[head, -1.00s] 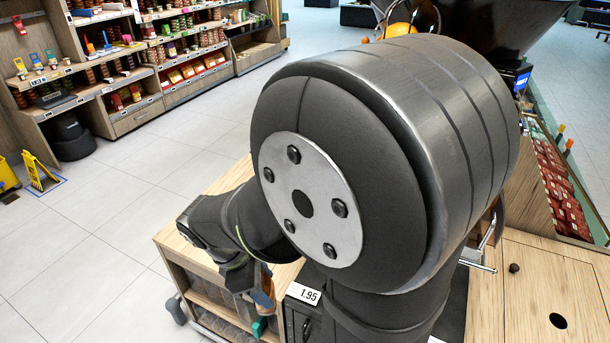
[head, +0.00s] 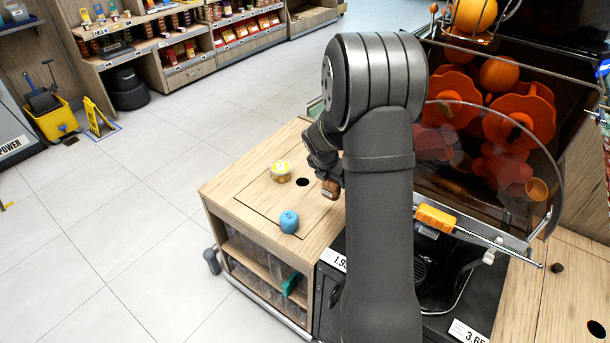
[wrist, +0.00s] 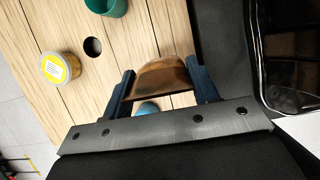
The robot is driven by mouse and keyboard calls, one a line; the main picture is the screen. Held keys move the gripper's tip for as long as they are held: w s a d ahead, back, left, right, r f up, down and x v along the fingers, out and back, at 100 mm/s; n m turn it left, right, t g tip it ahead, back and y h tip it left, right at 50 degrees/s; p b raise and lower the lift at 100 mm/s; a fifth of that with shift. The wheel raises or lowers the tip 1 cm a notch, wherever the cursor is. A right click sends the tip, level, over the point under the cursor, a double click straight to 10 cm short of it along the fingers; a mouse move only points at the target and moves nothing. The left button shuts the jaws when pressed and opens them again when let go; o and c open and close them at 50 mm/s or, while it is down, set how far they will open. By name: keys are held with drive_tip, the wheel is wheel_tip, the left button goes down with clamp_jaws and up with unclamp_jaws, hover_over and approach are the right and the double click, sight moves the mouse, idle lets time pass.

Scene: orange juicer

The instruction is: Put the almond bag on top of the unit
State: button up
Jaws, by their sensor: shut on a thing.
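My gripper (head: 328,178) is shut on a brown bag, which I take to be the almond bag (head: 331,189). It holds the bag at the right part of the wooden unit's top (head: 250,202). In the wrist view the brown bag (wrist: 163,78) spans the gap between the two dark fingers. I cannot tell whether the bag touches the wood. A yellow-lidded tub (head: 280,171) and a blue item (head: 289,221) stand on the unit's top. The arm hides part of the top in the head view.
A round hole (head: 302,182) lies beside the tub. The wrist view shows a teal cup (wrist: 107,5) beyond the hole. The orange juicer (head: 490,130) stands right of my arm. Shelves with clear containers (head: 255,270) are below the top.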

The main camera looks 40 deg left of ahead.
sight(328, 191)
wheel_tip(328, 191, down, 10)
drive_tip(key=shift+w+f, duration=0.1)
drive_tip(key=shift+w, duration=0.05)
idle(0.3)
drive_tip(key=o, duration=1.1)
drive_tip(key=shift+f, duration=0.1)
drive_tip(key=v, duration=1.2)
drive_tip(key=x, duration=1.2)
drive_tip(key=shift+r, duration=0.3)
